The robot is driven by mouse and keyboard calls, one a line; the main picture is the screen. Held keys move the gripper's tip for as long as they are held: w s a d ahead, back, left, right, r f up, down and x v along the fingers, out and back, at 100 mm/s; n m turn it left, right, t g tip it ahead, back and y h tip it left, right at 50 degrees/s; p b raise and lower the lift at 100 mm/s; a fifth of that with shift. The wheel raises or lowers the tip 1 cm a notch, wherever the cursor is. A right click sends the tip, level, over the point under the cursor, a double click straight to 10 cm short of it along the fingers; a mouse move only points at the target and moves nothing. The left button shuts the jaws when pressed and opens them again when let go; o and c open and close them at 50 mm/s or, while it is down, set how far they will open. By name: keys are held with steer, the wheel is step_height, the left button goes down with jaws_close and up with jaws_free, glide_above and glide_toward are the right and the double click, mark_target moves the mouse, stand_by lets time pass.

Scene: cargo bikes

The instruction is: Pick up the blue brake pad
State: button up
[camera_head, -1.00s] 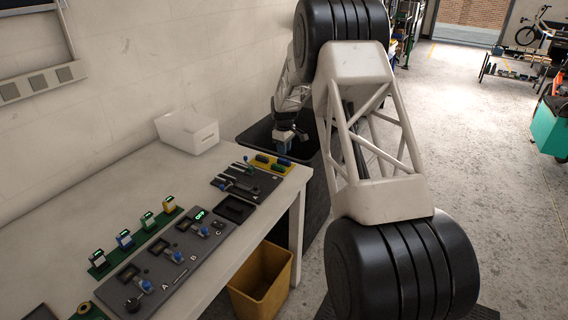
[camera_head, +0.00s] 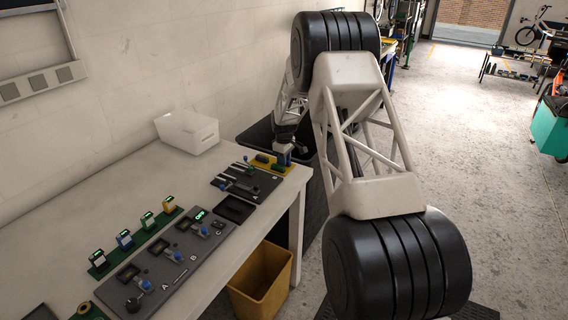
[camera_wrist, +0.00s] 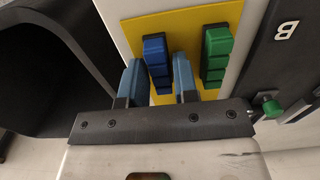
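The blue brake pad (camera_wrist: 157,52) lies on a yellow plate (camera_wrist: 188,20) in the wrist view, beside a green brake pad (camera_wrist: 217,52). My gripper (camera_wrist: 157,78) is open, with one blue finger on each side of the blue pad's near end. The gripper is empty. In the head view my gripper (camera_head: 284,158) is low over the yellow plate (camera_head: 291,171) at the table's far end. There the green pad (camera_head: 262,158) shows to its left, and the blue pad cannot be made out behind the fingers.
A dark board marked B (camera_wrist: 287,40) with a green-knobbed lever (camera_wrist: 271,107) is right of the plate. A black bin (camera_wrist: 50,60) stands on the left in the wrist view. A white bin (camera_head: 188,132) is on the table; a yellow bin (camera_head: 262,283) is below.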

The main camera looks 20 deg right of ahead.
jaws_close()
steer(key=shift+r, duration=0.3)
steer(key=shift+r, duration=3.2)
steer(key=shift+a, duration=0.1)
